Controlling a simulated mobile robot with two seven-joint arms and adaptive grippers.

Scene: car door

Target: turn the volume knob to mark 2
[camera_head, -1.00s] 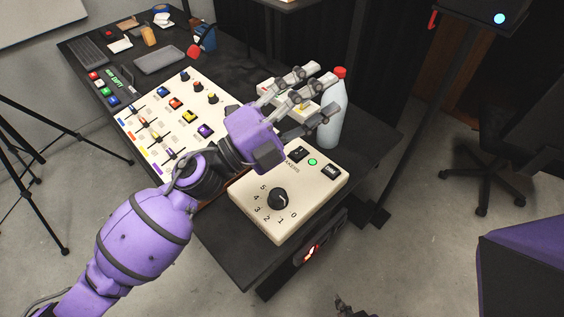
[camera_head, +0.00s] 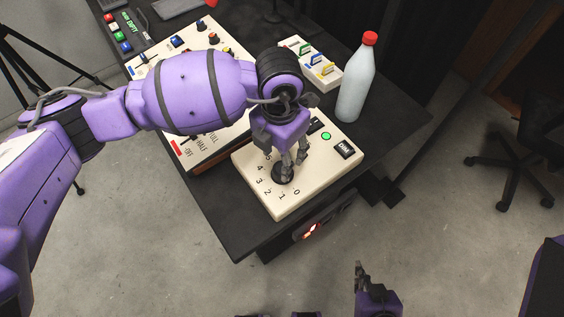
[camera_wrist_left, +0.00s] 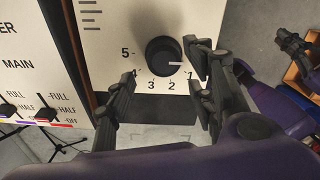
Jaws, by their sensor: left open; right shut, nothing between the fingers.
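The black volume knob (camera_head: 281,175) sits on the cream speaker panel (camera_head: 322,184), with numbers 0 to 5 around it. In the left wrist view the knob (camera_wrist_left: 163,52) shows a white pointer line aimed right and slightly down; the number 0 is hidden there, so its exact mark is hard to tell. My left gripper (camera_head: 290,160) is open above the knob. In the left wrist view its fingers (camera_wrist_left: 162,72) are spread, one low left near 4, one at the knob's right near 1. My right gripper (camera_head: 361,270) is shut and empty, low in front of the table.
A white bottle with a red cap (camera_head: 356,82) stands behind the panel. A small panel with coloured switches (camera_head: 312,64) is beside it. The mixer board (camera_head: 222,152) lies left of the speaker panel, partly under my left arm. The dark table (camera_head: 230,215) is bare at its front corner.

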